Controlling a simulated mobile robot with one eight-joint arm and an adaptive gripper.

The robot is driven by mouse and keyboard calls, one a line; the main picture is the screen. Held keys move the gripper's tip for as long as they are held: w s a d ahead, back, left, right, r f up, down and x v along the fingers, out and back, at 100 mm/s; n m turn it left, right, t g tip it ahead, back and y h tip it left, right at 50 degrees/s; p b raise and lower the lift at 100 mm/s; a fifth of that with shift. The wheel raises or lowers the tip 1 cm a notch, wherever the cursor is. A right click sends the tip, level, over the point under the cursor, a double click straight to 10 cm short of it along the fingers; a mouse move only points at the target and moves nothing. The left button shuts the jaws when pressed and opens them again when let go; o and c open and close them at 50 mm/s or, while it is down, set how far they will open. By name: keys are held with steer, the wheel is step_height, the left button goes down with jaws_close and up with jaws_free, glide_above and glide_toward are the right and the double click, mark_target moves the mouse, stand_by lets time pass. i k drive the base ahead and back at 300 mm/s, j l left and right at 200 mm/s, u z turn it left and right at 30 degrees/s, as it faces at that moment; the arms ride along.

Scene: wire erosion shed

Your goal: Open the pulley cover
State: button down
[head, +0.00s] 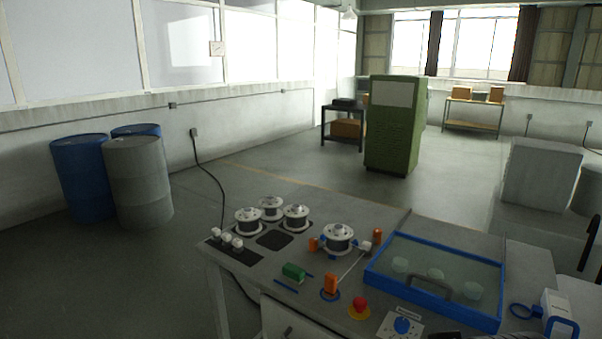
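The pulley cover (432,302) is a clear panel in a blue frame, at the right of the grey bench top in the head view. It appears to lie flat and closed. A dark grey curved handle (432,286) is near its front edge. Several pale round pulleys (435,274) show through the clear panel. My gripper cannot be made out in this view. A dark sliver at the bottom edge, right of centre, is too cut off to identify.
The bench (225,262) carries several wire spools (338,238), a green block (293,271), orange posts (331,284), a red button (359,304) and a blue knob (402,325). A white-and-blue device (556,308) stands right of the cover. A green cabinet (391,130) stands behind, with open floor around it.

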mark_target(446, 300)
steer(key=l+u, duration=0.55)
steer(key=u, duration=0.15)
steer(key=k+l+u, duration=0.1)
steer(key=l+u, duration=0.25)
steer(key=j, duration=0.1)
